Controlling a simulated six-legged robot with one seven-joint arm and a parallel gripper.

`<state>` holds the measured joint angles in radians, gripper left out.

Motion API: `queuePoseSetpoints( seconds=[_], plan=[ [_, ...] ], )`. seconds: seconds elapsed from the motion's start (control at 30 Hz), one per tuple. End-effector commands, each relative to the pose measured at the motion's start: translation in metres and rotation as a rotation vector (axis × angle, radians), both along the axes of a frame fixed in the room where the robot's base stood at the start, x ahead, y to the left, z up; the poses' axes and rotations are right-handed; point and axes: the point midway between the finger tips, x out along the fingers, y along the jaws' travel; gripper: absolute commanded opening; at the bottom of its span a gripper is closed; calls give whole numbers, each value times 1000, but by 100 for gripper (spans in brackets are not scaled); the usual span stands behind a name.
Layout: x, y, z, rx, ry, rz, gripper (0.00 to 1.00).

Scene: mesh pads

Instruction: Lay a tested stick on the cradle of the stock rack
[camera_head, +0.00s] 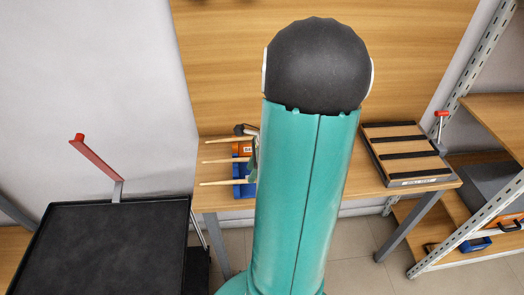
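Three pale wooden sticks, an upper one (229,140), a middle one (217,161) and a lower one (220,183), point left at the wooden table's left side. Their right ends are hidden behind my teal arm or lie against small orange and blue parts. A wooden board with dark cross strips (405,153) and a front label lies at the table's right; I cannot read the label or tell whether this is the stock rack. No stick shows on it. My arm fills the middle, and my gripper cannot be made out.
An orange block (243,148) and a blue block (239,170) sit beside the sticks. A black-topped stand (110,245) with a red-ended lever (95,155) is at left. A metal shelf unit (475,235) is at right.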

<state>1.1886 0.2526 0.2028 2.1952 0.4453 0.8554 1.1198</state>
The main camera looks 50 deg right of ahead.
Motion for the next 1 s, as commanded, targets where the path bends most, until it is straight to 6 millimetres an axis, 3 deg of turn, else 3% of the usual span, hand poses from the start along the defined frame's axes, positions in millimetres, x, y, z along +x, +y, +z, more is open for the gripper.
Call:
queuePoseSetpoints(
  seconds=[0.3, 0.5, 1.0],
  plan=[
    [-18, -21, 66, -4, -2, -2, 38],
    [-26, -30, 95, -3, -1, -1, 38],
    [-29, -32, 103, 0, 0, -1, 38]
  ],
)
